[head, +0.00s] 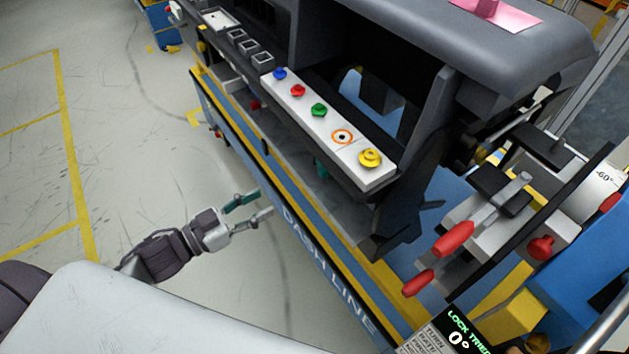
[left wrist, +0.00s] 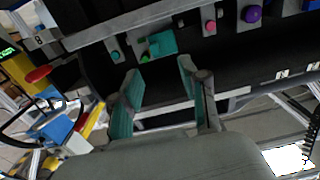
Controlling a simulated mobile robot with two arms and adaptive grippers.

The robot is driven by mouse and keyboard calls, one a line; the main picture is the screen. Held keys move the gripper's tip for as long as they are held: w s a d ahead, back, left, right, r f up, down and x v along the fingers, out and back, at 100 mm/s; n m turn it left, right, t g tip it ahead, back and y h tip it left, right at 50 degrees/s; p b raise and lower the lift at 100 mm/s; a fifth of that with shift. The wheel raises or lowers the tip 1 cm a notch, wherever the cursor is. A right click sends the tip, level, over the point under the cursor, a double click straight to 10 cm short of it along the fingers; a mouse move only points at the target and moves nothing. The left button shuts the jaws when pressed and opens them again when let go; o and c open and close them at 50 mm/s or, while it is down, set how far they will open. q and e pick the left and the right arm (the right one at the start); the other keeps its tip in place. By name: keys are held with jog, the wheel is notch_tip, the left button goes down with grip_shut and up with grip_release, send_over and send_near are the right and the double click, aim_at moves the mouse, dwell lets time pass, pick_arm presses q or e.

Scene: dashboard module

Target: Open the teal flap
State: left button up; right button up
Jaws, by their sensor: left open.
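The teal flap (left wrist: 163,43) shows in the left wrist view as a small teal plate on a grey bracket on the dark underside of the dashboard module. In the head view only a small teal bit (head: 321,169) shows below the white button panel; I cannot tell whether it is the flap. My left gripper (head: 262,203) is open and empty, out in front of the module's blue and yellow base. In the left wrist view its teal-padded fingers (left wrist: 160,72) point toward the flap, apart from it. My right gripper is not in view.
A white panel (head: 299,118) with several coloured buttons tops the module's near edge. Teal (left wrist: 115,57), pink (left wrist: 210,25) and purple (left wrist: 251,14) knobs flank the flap. A clamp fixture with red handles (head: 453,239) stands at right. The floor at left is clear.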

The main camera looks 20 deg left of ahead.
pick_arm(q)
jog(key=w+d+r, duration=0.2)
jog(key=w+d, duration=0.1)
jog(key=d, duration=0.1)
jog(key=p, duration=0.2)
send_over(315, 190)
jog(key=shift+f+h, duration=0.3)
jog(key=shift+f, duration=0.05)
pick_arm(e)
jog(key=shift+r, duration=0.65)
pick_arm(q)
jog(key=c, duration=0.7)
grip_shut()
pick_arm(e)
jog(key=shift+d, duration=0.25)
